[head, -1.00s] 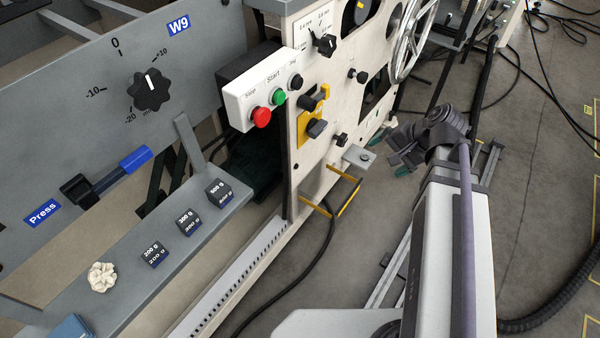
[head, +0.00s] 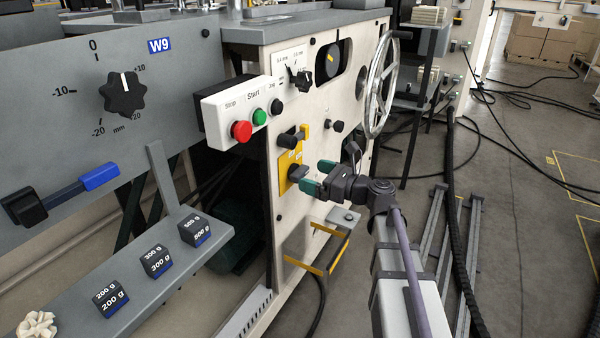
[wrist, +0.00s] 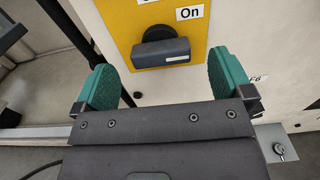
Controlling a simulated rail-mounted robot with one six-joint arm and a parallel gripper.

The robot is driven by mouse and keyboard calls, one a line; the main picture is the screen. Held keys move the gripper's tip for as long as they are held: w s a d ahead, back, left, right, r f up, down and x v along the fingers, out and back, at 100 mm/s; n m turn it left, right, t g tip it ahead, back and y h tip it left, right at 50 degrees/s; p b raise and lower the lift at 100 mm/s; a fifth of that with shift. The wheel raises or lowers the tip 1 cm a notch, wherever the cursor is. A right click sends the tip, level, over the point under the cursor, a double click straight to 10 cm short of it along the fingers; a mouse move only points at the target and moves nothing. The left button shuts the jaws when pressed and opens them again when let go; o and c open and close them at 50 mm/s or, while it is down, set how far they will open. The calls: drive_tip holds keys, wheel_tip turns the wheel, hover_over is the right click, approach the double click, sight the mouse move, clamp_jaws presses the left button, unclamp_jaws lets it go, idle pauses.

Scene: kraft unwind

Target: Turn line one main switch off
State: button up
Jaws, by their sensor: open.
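A yellow plate (head: 284,172) on the cream machine panel carries two black rotary switches, an upper one (head: 289,139) and a lower one (head: 298,174). In the wrist view, the black switch handle (wrist: 161,54) lies nearly level, a little tilted, with an "On" label (wrist: 190,13) above its right end. I cannot read which switch is named line one main. My gripper (head: 318,177) is open with green fingertips, just in front of the lower switch. In the wrist view, the fingers (wrist: 163,75) stand left and right of the handle, apart from it and slightly below.
A box with a red stop button (head: 241,131), a green start button (head: 260,117) and a black jog button sits up left. A handwheel (head: 382,85) is up right. A yellow-edged bracket (head: 322,250) juts out below the gripper.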

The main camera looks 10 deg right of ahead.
sight(303, 173)
drive_tip(key=x, duration=0.4)
drive_tip(key=shift+w+a, duration=0.2)
drive_tip(key=shift+a, duration=0.05)
drive_tip(key=c, duration=0.9)
drive_tip(key=shift+n, duration=0.3)
drive_tip(key=n, duration=0.3)
drive_tip(key=shift+s+a, duration=0.1)
drive_tip(key=shift+s, duration=0.05)
drive_tip(key=n, duration=0.5)
drive_tip(key=shift+s+a+f, duration=0.1)
drive_tip(key=shift+f, duration=0.05)
drive_tip(key=n, duration=0.4)
drive_tip(key=shift+a+f+n+b, duration=0.1)
drive_tip(key=shift+f+n+b, duration=0.05)
drive_tip(key=shift+n+b, duration=0.15)
drive_tip(key=n, duration=0.4)
drive_tip(key=shift+f+n, duration=0.15)
drive_tip(key=shift+n, duration=0.15)
